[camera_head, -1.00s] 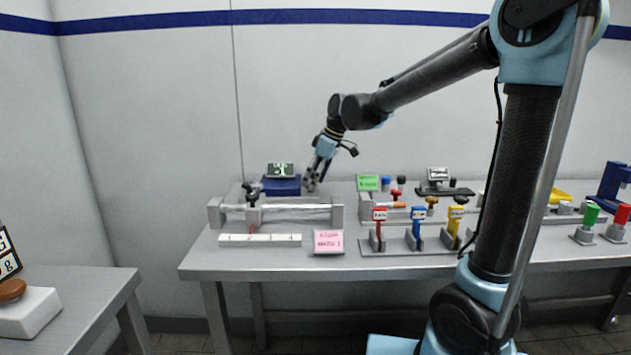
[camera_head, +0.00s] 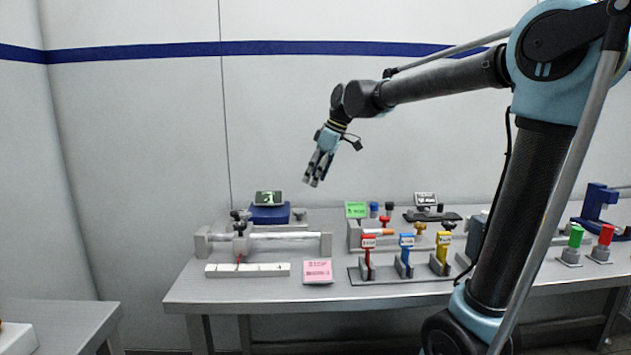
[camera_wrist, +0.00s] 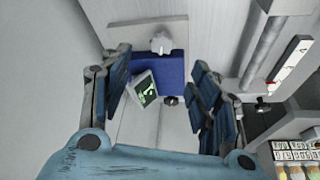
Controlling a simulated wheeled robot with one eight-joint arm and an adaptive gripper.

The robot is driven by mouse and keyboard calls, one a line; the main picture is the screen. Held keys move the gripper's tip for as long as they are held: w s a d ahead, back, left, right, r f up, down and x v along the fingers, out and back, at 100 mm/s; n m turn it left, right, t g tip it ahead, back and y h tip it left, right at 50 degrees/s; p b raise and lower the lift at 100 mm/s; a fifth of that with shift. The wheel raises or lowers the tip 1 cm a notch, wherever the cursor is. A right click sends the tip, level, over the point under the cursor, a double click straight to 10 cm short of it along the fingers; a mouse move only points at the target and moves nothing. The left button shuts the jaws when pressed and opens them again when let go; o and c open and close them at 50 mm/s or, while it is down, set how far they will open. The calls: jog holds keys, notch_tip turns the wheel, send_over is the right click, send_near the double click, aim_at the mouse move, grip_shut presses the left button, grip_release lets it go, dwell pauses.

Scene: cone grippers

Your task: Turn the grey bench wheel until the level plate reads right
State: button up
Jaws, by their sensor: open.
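A small grey wheel (camera_head: 299,214) sits at the right side of a blue box (camera_head: 270,215) at the back left of the bench. In the wrist view the wheel (camera_wrist: 160,44) shows pale beyond the blue box (camera_wrist: 160,70). A small tilted dark plate (camera_head: 268,198) with green and white marks, apparently the level plate, stands on the box; it also shows in the wrist view (camera_wrist: 143,88). Its marks are too small to read. My gripper (camera_head: 311,182) is open and empty, pointing down above and apart from the wheel. In the wrist view, the box lies between its fingers.
A rail with a black-knobbed slider (camera_head: 240,228) lies in front of the box, with a white ruler (camera_head: 247,270) and pink card (camera_head: 317,271) nearer the front. A green card (camera_head: 356,210) and red, blue and yellow levers (camera_head: 406,260) stand to the right.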

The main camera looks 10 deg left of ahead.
notch_tip(320, 180, up, 6)
jog(key=n+h, duration=0.4)
jog(key=h, duration=0.1)
send_over(300, 210)
jog(key=shift+g, duration=0.3)
notch_tip(300, 210, down, 17)
jog(key=shift+s+d+f, duration=0.1)
jog(key=c, duration=1.1)
